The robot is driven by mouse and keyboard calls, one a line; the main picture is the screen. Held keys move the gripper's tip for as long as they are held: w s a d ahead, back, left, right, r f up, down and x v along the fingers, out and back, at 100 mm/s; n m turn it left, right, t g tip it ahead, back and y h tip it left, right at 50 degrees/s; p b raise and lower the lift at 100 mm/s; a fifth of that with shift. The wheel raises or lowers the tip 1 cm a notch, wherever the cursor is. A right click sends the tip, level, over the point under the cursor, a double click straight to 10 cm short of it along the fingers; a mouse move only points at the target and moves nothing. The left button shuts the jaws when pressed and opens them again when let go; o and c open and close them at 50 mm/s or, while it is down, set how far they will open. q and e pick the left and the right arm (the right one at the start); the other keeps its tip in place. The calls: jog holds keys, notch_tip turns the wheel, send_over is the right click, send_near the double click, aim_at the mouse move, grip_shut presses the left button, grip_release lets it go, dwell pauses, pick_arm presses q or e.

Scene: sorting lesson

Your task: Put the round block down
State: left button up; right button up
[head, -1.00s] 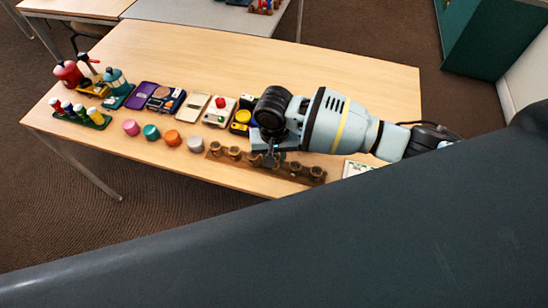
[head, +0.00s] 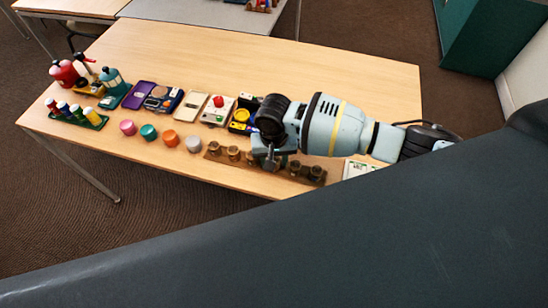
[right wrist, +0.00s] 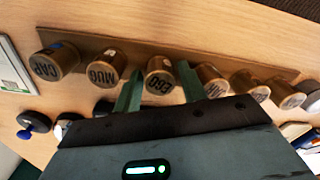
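The round blocks are brass-coloured cylinders with dark words on their ends, standing in a row on a brown wooden strip (right wrist: 215,62). In the right wrist view the block marked EGG (right wrist: 160,78) is in line with its neighbours, between the MUG block (right wrist: 102,70) and an unread one (right wrist: 210,80). My right gripper (right wrist: 160,80) has one green finger on each side of the EGG block, with narrow gaps showing. In the head view my right gripper (head: 270,160) hides that block. The strip (head: 265,169) lies along the table's near edge. My left gripper is not visible.
Coloured round pieces, such as the orange one (head: 169,138), stand left of the strip. A white card (head: 358,169) lies right. The table's far part is clear.

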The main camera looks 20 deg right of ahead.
jog(key=shift+o, duration=0.8)
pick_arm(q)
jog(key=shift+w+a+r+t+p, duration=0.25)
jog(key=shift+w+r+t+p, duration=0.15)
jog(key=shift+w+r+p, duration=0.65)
pick_arm(e)
notch_tip(320, 180, up, 12)
jog(key=shift+r, duration=0.15)
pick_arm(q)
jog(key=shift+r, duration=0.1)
